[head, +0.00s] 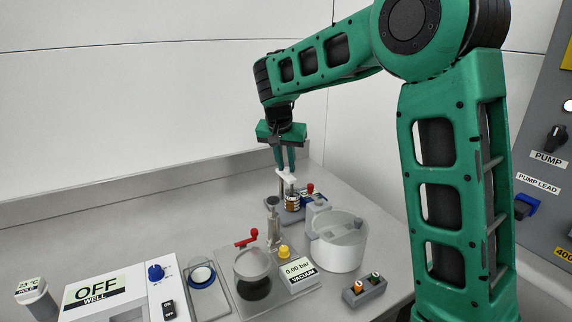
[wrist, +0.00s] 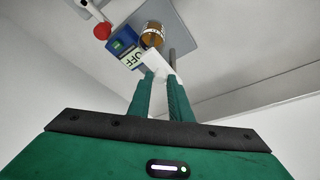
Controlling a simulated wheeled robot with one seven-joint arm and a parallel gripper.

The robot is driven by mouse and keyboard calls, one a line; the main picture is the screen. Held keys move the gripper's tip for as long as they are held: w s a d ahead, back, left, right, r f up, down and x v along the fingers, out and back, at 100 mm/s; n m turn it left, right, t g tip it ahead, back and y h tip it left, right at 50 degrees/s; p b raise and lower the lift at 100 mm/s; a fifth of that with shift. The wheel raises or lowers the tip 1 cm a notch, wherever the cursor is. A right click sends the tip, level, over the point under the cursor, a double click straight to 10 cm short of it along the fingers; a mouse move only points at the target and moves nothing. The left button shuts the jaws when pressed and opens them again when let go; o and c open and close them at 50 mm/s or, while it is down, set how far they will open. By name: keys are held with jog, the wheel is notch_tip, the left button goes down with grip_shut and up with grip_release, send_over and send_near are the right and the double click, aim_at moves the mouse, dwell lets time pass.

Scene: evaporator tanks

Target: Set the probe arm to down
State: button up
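The probe arm is a small white piece (head: 287,177) at a thin upright post, at the back of the counter. In the wrist view, the probe arm (wrist: 156,63) lies at my fingertips, beside a grey post and an amber jar (wrist: 152,34). My gripper (head: 286,169) points down from above it. Its two green fingers are a small distance apart, and white shows between their tips (wrist: 160,77). The fingertips hide part of the arm. I cannot tell whether they clamp it or only stand at it. The jar (head: 292,202) stands below the arm.
A blue unit reading OFF (wrist: 131,60) and a red knob (wrist: 102,31) stand beside the jar. The counter's back left is clear.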

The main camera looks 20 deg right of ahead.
jog(key=shift+o, duration=1.4)
jog(key=shift+a, duration=0.1)
jog(key=v, duration=1)
jog(key=shift+r, duration=0.35)
jog(key=shift+s, duration=0.1)
